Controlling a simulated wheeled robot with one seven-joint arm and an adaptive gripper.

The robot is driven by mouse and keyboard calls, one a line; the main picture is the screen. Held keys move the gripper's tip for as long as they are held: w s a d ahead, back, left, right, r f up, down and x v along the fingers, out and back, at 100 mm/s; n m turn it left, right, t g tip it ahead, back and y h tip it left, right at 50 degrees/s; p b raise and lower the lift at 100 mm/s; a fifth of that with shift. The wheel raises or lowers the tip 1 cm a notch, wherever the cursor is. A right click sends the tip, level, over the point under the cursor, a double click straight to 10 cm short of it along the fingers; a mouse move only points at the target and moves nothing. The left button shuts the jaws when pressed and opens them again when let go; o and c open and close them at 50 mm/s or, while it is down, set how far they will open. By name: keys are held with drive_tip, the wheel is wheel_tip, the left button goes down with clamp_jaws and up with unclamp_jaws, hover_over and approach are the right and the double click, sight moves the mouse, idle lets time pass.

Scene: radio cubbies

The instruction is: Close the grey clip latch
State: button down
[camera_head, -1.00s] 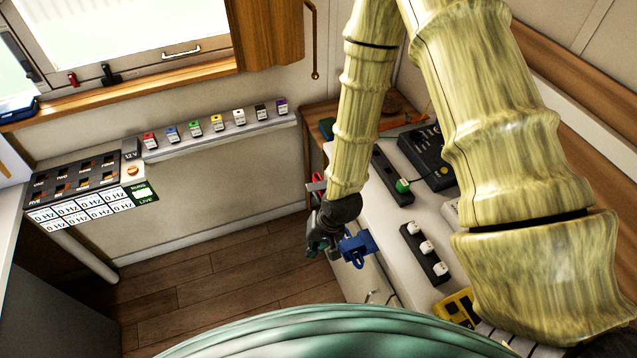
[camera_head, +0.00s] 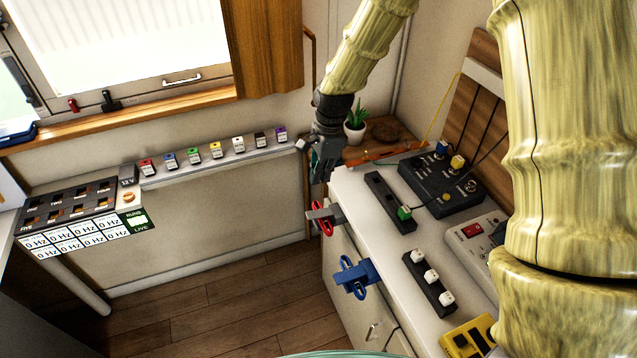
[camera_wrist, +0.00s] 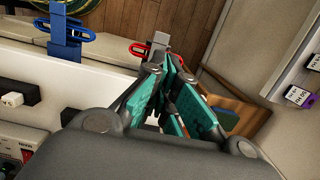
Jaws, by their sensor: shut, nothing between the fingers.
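The grey clip latch (camera_head: 321,214) is at the counter's front edge in the head view, with a red loop (camera_head: 329,219) at it. Its grey piece (camera_wrist: 159,41) and red loop (camera_wrist: 140,51) also show past my fingers in the wrist view. I cannot tell whether the loop is hooked over the grey piece. My gripper (camera_head: 319,176) is above and beyond the latch in the head view, pointing down. In the wrist view my gripper (camera_wrist: 161,66) has its teal-padded fingers together and empty. My fingers hide part of the latch's surroundings there.
A blue clip latch (camera_head: 357,274) sits nearer on the same edge. The white counter (camera_head: 372,232) carries a black strip with a green block (camera_head: 404,213), a dark box (camera_head: 440,184) and a yellow box (camera_head: 468,338). A potted plant (camera_head: 355,127) stands behind. The floor left is clear.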

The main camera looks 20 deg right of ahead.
sight(314, 215)
drive_tip(key=shift+a+f+p, duration=0.3)
drive_tip(key=shift+f+p, duration=0.15)
drive_tip(key=shift+f, duration=1.65)
drive_tip(key=shift+a+f+p, duration=0.25)
drive_tip(key=shift+f+p, duration=0.2)
drive_tip(key=shift+f, duration=1.65)
drive_tip(key=shift+a+f+p, duration=0.3)
drive_tip(key=shift+f+p, duration=0.15)
drive_tip(key=shift+f, duration=1.65)
